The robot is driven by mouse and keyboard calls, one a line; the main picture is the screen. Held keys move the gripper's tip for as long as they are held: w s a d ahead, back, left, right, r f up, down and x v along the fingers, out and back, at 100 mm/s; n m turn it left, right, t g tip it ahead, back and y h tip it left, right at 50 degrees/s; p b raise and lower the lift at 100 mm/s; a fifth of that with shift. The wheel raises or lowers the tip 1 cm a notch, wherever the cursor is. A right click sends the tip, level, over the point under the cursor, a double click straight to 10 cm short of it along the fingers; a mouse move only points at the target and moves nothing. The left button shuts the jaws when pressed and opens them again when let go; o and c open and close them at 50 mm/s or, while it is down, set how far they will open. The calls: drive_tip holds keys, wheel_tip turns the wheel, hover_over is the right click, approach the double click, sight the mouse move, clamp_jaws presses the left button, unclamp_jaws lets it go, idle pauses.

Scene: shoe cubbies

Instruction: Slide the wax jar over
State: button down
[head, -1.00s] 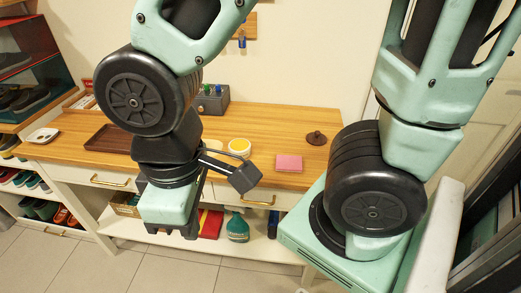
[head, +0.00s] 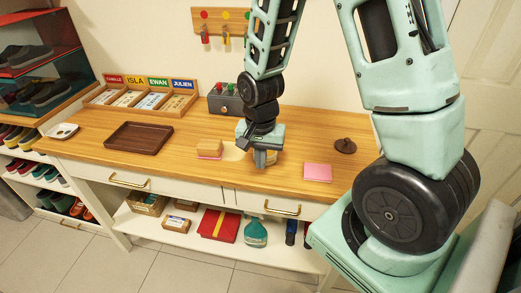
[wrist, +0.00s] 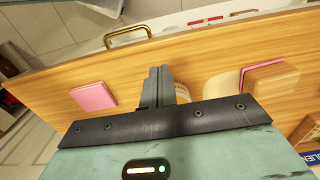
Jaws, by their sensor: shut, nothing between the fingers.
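In the wrist view a small part of the jar (wrist: 183,94) shows just right of my fingers. My gripper (head: 262,164) points down low over the wooden tabletop, in front of the jar. Its fingers (wrist: 160,72) are together with nothing between them. I cannot tell whether they touch the jar.
A wooden block with a pink layer (head: 209,149) and a flat cream piece (head: 233,152) lie left of my gripper. A pink pad (head: 318,172) and a dark brown knobbed object (head: 345,146) lie right. A brown tray (head: 138,138) is farther left. The counter's front edge is close.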

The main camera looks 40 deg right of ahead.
sight(262, 174)
wheel_tip(262, 174, down, 5)
drive_tip(key=shift+w+d+r+p, duration=0.2)
drive_tip(key=shift+w+d+p, duration=0.2)
drive_tip(key=shift+w+d, duration=0.85)
drive_tip(key=shift+d, duration=0.25)
drive_tip(key=w+d, duration=0.5)
drive_tip(key=d, duration=0.1)
drive_tip(key=w+d, duration=0.5)
drive_tip(key=d, duration=0.1)
drive_tip(key=w+d+p, duration=0.1)
drive_tip(key=w+d, duration=0.4)
drive_tip(key=d, duration=0.2)
